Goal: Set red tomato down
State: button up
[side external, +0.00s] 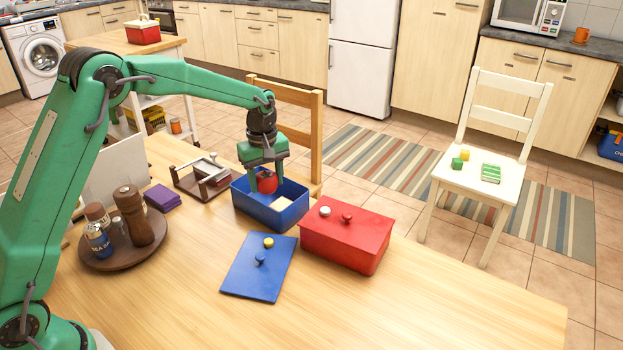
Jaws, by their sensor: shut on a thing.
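The red tomato (267,184) is round and is held between the fingers of my gripper (266,175). My gripper points down and is shut on the tomato. The tomato is over or inside the open blue box (262,217), near its left part. I cannot tell whether it touches the bottom of the box.
A blue lid (258,280) with a yellow piece on it lies in front of the box. A closed red box (345,240) stands to the right. A wooden rack (203,178) is at left, beyond a round tray (122,262) with shakers. The table's right front is clear.

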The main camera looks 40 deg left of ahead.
jog(key=w+a+f, duration=0.1)
jog(key=a, duration=0.1)
jog(key=w+a+f, duration=0.1)
jog(key=a+f, duration=0.1)
jog(key=w+a+f, duration=0.1)
jog(key=a, duration=0.2)
jog(key=shift+f, duration=2.2)
jog(key=shift+f, duration=0.15)
jog(key=o, duration=0.7)
jog(key=shift+o, duration=0.2)
notch_tip(320, 180, up, 12)
jog(key=shift+s+r, duration=0.1)
jog(key=shift+r, duration=0.1)
